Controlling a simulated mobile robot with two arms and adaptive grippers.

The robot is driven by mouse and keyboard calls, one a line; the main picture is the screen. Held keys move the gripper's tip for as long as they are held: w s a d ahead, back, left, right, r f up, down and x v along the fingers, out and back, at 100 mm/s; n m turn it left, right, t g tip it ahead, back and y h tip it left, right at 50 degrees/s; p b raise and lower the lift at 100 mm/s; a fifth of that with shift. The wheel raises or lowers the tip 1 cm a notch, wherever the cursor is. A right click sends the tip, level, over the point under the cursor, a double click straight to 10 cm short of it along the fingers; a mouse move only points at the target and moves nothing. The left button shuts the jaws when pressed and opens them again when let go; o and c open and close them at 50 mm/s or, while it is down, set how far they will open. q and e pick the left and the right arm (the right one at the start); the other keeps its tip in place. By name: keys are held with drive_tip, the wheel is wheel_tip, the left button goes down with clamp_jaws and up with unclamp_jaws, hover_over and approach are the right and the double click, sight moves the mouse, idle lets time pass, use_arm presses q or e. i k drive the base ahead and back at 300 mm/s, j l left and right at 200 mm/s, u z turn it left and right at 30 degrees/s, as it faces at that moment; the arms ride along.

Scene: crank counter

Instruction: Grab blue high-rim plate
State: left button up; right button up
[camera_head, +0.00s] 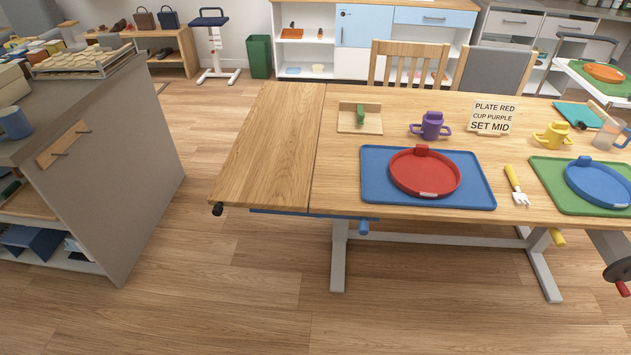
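A blue high-rim plate (603,187) lies on a green mat (549,180) at the right end of the wooden table. It has a small blue block on its back rim, and its right side is cut off by the picture edge. A red plate (424,174) of similar shape, with a white label at the front, lies on a blue mat (376,188) near the table's middle. Neither of my grippers shows in this view.
A purple cup (432,126), a yellow cup (552,135) and a sign (492,117) reading "PLATE RED CUP PURPLE SET MID" stand behind the mats. A yellow fork (517,186) lies between them. A grey counter (112,165) stands left, with open floor before the table.

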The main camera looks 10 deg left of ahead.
sight(601, 184)
drive_tip(key=z, duration=1.4)
